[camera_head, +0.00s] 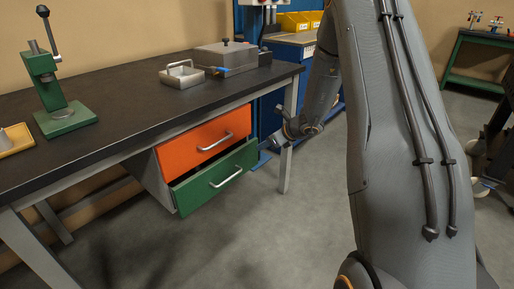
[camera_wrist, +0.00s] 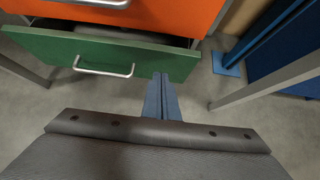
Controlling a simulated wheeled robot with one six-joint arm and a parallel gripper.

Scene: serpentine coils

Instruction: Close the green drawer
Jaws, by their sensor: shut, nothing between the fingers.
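The green drawer (camera_head: 200,191) is the lower drawer in the cabinet under the workbench. It is partly open, its front standing out beyond the orange drawer above, with a dark gap behind it. A silver bar handle (camera_head: 226,177) is on its front. The green front also shows in the wrist view (camera_wrist: 60,52), with its handle (camera_wrist: 103,70). My gripper (camera_head: 282,143) is to the right of the drawer and appears apart from it. In the wrist view its fingers (camera_wrist: 161,76) are together and empty, overlapping the lower edge of the green front, right of the handle.
The orange drawer (camera_head: 204,137) above looks shut. The workbench (camera_head: 130,105) carries a green press (camera_head: 62,112), a yellow tray (camera_head: 15,143) and metal boxes. A bench leg (camera_head: 287,165) stands near my gripper. The floor in front of the drawers (camera_head: 235,240) is clear.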

